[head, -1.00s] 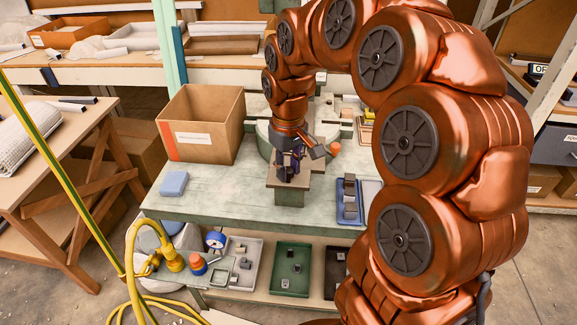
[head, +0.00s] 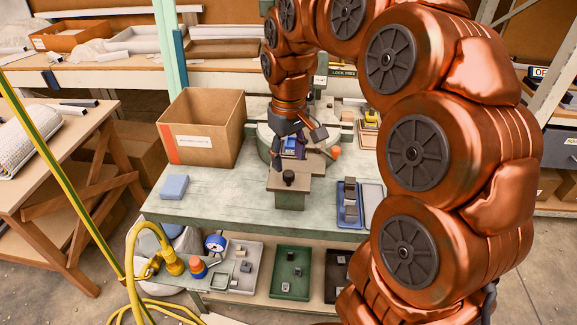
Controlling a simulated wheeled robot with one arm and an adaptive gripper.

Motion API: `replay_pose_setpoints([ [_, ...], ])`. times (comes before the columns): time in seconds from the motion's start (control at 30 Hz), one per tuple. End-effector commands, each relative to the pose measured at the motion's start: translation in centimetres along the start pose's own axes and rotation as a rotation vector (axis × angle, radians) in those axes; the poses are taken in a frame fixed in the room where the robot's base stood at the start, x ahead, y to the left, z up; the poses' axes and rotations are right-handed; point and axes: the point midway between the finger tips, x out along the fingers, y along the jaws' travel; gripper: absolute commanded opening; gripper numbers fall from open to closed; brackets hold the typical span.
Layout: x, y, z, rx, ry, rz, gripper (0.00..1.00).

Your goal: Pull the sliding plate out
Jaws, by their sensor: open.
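The sliding plate (head: 275,185) is a flat brown plate at the front of the press on the green bench, jutting toward me over a grey-green block (head: 289,201). A small dark knob (head: 289,178) stands on the plate. My gripper (head: 291,160) hangs above and just behind the knob with its dark fingers apart and nothing seen between them. It looks clear of the knob. The rear of the plate and much of the press are hidden behind my gripper and arm.
An open cardboard box (head: 203,135) stands left of the press, and a light blue block (head: 174,187) lies at the bench's left edge. A blue tray with grey blocks (head: 348,203) sits to the right. An orange ball-shaped knob (head: 335,153) is close right of my gripper.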

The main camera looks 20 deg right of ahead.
Motion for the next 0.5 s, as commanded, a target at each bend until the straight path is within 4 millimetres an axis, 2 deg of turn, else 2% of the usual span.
replay_pose_setpoints([
  [0.1,-2.1,0.1,-0.2,0.001,0.007,0.003,0.54],
  [0.3,-5.0,0.0,-0.1,0.0,0.005,0.001,0.54],
  [0.5,-6.6,0.0,-0.1,-0.001,0.002,0.0,0.54],
])
